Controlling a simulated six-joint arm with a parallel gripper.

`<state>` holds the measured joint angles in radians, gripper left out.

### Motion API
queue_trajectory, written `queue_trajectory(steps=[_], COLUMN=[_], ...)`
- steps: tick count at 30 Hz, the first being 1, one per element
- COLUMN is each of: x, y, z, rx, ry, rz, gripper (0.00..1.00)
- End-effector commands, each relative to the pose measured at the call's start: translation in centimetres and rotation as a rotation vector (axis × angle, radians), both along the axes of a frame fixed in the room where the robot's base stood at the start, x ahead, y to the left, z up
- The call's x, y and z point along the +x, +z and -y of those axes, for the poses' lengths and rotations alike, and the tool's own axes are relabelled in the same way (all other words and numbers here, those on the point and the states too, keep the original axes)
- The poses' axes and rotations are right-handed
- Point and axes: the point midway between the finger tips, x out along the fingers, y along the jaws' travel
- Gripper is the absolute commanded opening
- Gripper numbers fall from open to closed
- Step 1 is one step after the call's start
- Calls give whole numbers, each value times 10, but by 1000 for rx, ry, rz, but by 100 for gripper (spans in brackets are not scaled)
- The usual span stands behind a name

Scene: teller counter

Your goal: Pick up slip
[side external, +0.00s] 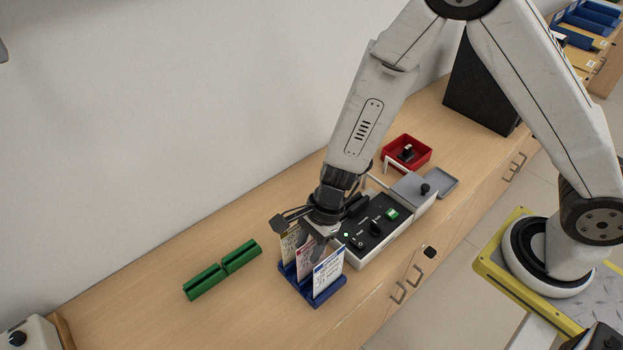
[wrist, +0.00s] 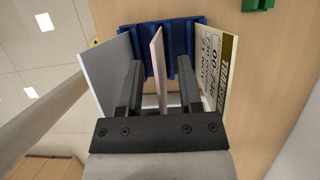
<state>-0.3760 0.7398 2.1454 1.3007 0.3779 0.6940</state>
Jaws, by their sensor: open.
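A blue rack (side external: 322,299) on the counter holds three upright slips. The front slip has a blue band (side external: 329,274), the middle one a red band (side external: 304,265), and the rear one a yellow band (side external: 287,246). In the wrist view the blue rack (wrist: 186,24) is at the top. My gripper (wrist: 160,78) is open, with one finger on each side of the middle slip (wrist: 158,60), seen nearly edge-on. The front slip (wrist: 102,72) stands outside the left finger and the yellow-banded slip (wrist: 218,75) outside the right one. Fingertip contact with the middle slip is unclear.
A device with a black panel (side external: 366,231) stands right beside the rack. Two green holders (side external: 205,283) lie on the left. A red tray (side external: 420,154) and a grey box (side external: 410,190) are farther back.

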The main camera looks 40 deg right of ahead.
Motion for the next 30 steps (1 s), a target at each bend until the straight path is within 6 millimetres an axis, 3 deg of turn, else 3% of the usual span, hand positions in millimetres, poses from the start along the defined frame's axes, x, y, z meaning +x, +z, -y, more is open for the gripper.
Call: queue_trajectory(steps=[16, 21, 30], x=[0, 0, 0], y=[-2, -2, -1], z=[-1, -1, -1], rx=[0, 0, 0], ry=[1, 1, 1], rz=[0, 0, 0], gripper=[46, 0, 0])
